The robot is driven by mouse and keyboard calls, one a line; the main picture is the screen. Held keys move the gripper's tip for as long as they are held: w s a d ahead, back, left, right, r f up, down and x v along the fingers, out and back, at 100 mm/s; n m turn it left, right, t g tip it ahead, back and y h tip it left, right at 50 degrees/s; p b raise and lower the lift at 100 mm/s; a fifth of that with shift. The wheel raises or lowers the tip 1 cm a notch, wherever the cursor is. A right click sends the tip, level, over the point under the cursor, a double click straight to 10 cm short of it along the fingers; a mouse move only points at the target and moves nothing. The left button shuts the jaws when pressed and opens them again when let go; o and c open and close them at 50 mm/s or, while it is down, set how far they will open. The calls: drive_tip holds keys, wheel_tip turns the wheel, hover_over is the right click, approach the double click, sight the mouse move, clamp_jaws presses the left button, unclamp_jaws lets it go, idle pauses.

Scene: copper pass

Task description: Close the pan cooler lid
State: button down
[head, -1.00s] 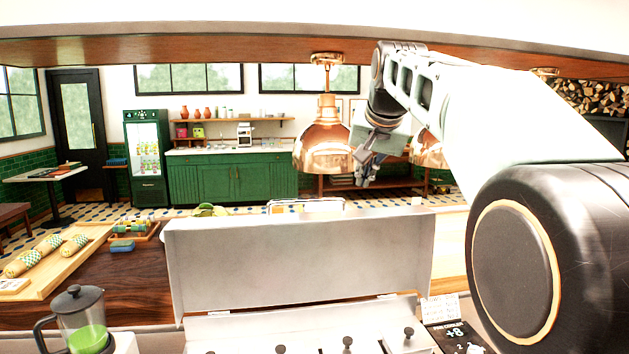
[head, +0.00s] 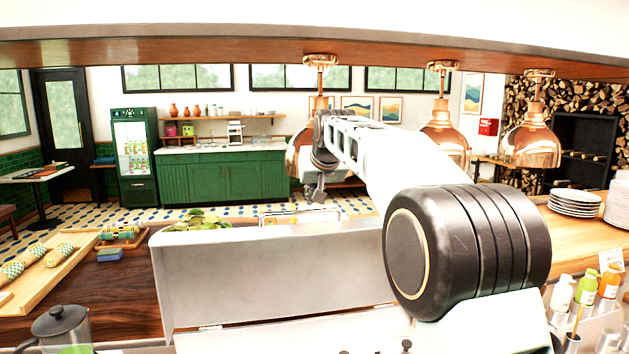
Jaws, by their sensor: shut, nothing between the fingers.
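The pan cooler lid (head: 262,276) is a pale metal panel standing upright, open, along the back of the cooler. The cooler's pale top (head: 250,340) shows below it at the bottom edge, with small dark knobs. My gripper (head: 316,194) is shut and empty, pointing down above and beyond the lid's top edge, apart from it. My arm reaches across from the right and hides the lid's right end.
A copper lamp (head: 304,152) hangs close behind my gripper, with more lamps to the right. A wooden tray with wrapped rolls (head: 52,268) and a French press (head: 58,328) are at left. Stacked plates (head: 575,203) and bottles (head: 587,287) are at right.

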drive_tip(key=shift+s+d+f, duration=0.15)
drive_tip(key=shift+s+d, duration=0.05)
drive_tip(key=shift+s, duration=0.9)
drive_tip(key=shift+s+d+f, duration=0.1)
drive_tip(key=shift+s+f, duration=0.35)
drive_tip(key=shift+s+f+b, duration=0.1)
drive_tip(key=shift+f+b, duration=0.05)
drive_tip(key=shift+b, duration=0.25)
